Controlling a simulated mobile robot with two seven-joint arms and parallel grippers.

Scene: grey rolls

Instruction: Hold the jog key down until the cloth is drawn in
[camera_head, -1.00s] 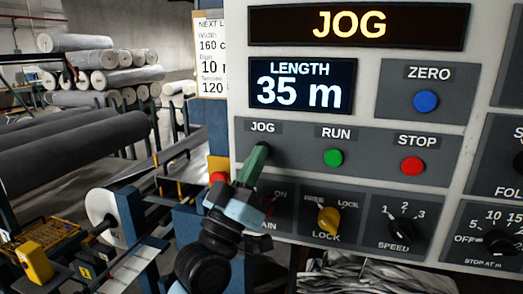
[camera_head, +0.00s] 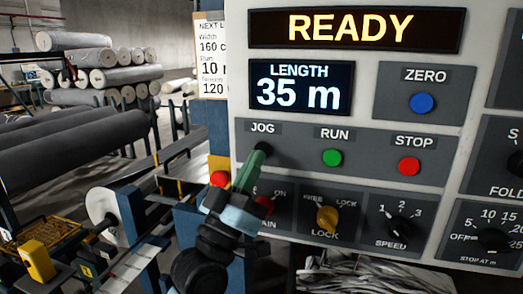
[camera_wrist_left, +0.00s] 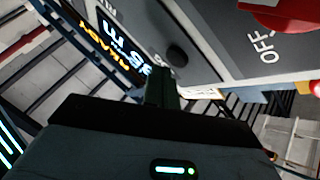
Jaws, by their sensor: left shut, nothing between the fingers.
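The control panel (camera_head: 400,135) fills the right of the head view. Its upper display (camera_head: 350,27) reads READY and the length display (camera_head: 301,88) reads 35 m. My left gripper (camera_head: 261,153) is shut and empty, its green fingertips just under the JOG label (camera_head: 262,128). They hide most of the jog key in the head view. In the left wrist view the dark round jog key (camera_wrist_left: 177,54) shows just past the fingertips (camera_wrist_left: 162,88); it looks clear of them. Grey creased cloth (camera_head: 365,277) lies below the panel. My right gripper is out of view.
The green RUN key (camera_head: 331,157) and red STOP key (camera_head: 408,166) sit right of the jog key. Below are a red switch (camera_head: 264,205), the yellow lock knob (camera_head: 327,219) and the speed dial (camera_head: 401,229). Grey rolls (camera_head: 75,145) lie at the left.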

